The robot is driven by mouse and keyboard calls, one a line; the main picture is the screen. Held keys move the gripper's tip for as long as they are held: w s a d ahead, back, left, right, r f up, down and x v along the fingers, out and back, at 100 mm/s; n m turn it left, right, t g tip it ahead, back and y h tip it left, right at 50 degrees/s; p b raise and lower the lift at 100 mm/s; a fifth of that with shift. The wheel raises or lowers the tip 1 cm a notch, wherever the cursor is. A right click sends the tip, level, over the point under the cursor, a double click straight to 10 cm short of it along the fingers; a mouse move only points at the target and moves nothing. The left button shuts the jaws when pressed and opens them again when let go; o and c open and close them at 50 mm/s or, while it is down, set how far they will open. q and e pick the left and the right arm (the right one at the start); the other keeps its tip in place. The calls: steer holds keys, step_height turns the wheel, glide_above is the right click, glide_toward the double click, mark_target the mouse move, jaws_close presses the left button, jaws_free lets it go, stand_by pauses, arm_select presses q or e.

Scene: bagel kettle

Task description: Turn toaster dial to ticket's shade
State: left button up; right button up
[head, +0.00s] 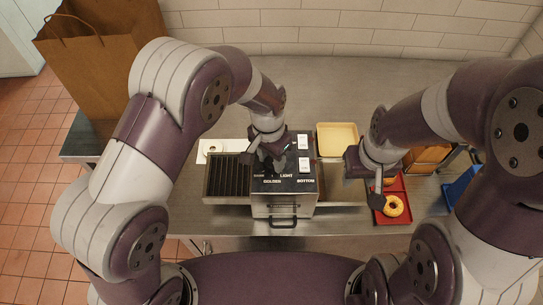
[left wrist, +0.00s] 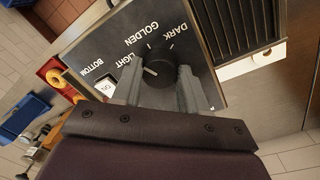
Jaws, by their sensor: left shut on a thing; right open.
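The toaster (head: 292,190) stands on the steel counter, its dark top panel marked DARK, GOLDEN, LIGHT and BOTTOM. The black dial (left wrist: 158,66) shows in the left wrist view. Its white pointer line is on the side toward the LIGHT label (left wrist: 131,72). My left gripper (head: 268,163) is shut on the dial, with one grey finger on each side of it in the left wrist view (left wrist: 160,82). A white card (head: 203,154) with a small brown round mark lies behind the toaster's left; its shade is too small to read. My right gripper (head: 377,194) is open and empty.
A red tray (head: 407,215) with a yellow ring-shaped bagel (head: 394,205) lies under my right gripper. A slotted dark rack (head: 226,181) adjoins the toaster's left. A blue object (head: 461,188) stands far right.

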arm_select(q)
steer(key=shift+n, duration=2.9)
steer(key=o, duration=1.1)
steer(key=shift+c, duration=0.2)
